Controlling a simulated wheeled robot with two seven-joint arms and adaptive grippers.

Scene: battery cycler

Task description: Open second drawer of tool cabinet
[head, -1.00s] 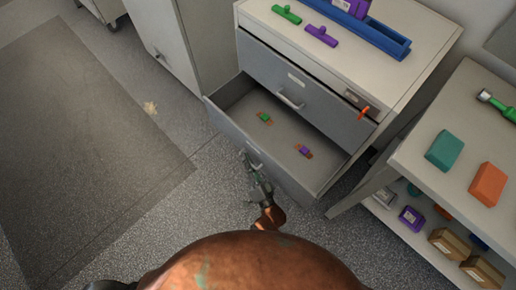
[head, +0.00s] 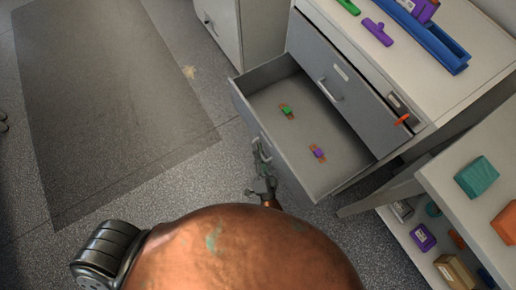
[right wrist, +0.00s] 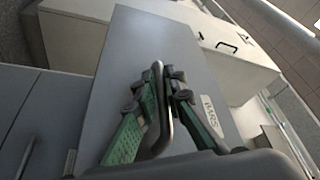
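The grey tool cabinet (head: 372,95) stands at the upper right in the head view. A lower drawer (head: 268,108) is pulled well out; its floor shows a green item (head: 287,111) and a purple item (head: 319,153). The drawer front above it (head: 318,66), with a handle (head: 330,92), is shut or nearly so. My right gripper (head: 261,158) is at the open drawer's front. In the right wrist view, the fingers (right wrist: 160,90) close on both sides of the looped metal handle (right wrist: 158,125). My left gripper is not in view.
A shelf unit (head: 440,185) with boxes and blocks stands right of the cabinet. A blue tray (head: 432,38) and purple and green tools lie on the cabinet top. A dark mat (head: 110,100) and open floor lie to the left.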

